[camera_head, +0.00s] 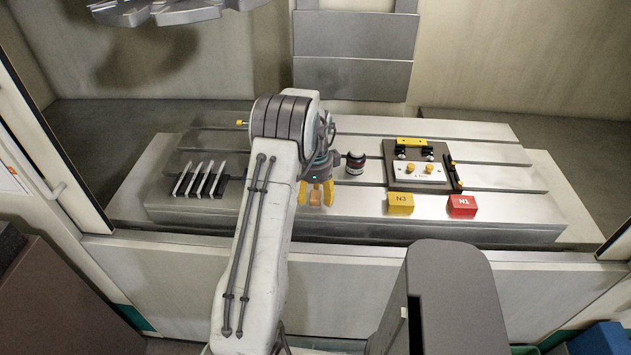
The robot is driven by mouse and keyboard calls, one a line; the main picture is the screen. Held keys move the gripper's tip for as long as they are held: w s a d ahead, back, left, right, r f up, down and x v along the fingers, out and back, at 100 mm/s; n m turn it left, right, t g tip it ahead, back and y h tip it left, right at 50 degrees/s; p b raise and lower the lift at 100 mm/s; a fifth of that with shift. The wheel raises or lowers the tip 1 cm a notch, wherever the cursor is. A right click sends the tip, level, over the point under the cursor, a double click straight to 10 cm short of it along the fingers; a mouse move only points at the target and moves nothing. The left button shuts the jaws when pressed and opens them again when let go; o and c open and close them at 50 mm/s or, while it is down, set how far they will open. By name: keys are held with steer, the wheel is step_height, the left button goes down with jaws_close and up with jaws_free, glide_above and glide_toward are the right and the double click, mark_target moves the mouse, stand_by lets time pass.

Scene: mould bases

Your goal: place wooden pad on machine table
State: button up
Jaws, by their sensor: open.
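The machine table (484,180) is a silver slotted bed across the middle of the view. My gripper (316,194), with orange fingertips, hangs over the table's front part, left of a small dark round piece. Its fingers are apart, and I see nothing clearly held between them. I cannot make out a wooden pad. My arm covers part of the table left of the gripper.
On the table are a dark slotted rack (200,180), a round black-and-red piece (355,162), a fixture plate (419,168), a yellow N3 block (400,203) and a red N1 block (462,206). The front strip between gripper and N3 block is bare.

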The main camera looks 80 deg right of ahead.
mark_target(315, 195)
step_height(315, 195, up, 12)
steer(key=b, duration=0.1)
steer(key=shift+a, duration=0.2)
steer(key=shift+f, duration=0.1)
